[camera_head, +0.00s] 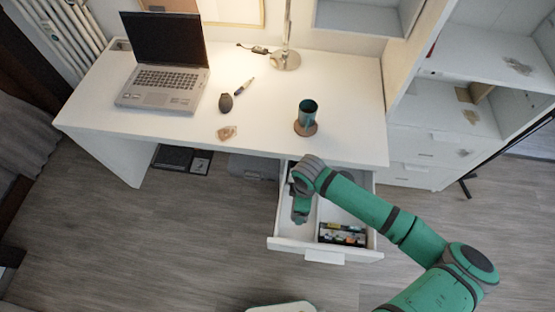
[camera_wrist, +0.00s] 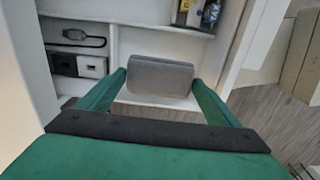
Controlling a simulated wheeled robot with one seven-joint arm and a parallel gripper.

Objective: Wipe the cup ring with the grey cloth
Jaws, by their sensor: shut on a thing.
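The grey cloth (camera_wrist: 160,76) is a folded pad between the two fingers of my gripper (camera_wrist: 158,84) in the wrist view, over the open drawer. The fingers are shut on its two sides. In the head view my gripper (camera_head: 300,212) reaches down into the open white drawer (camera_head: 290,243), and the cloth is hidden there. A brownish, irregular mark (camera_head: 227,133), probably the cup ring, lies on the white desktop near its front edge, left of my gripper.
A dark teal cup (camera_head: 307,111) stands on a brown coaster on the desk (camera_head: 355,90). The laptop (camera_head: 165,80), dark mouse (camera_head: 226,102), pen (camera_head: 245,86) and lamp base (camera_head: 286,61) are farther back. A black box of small items (camera_head: 342,236) sits in the drawer.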

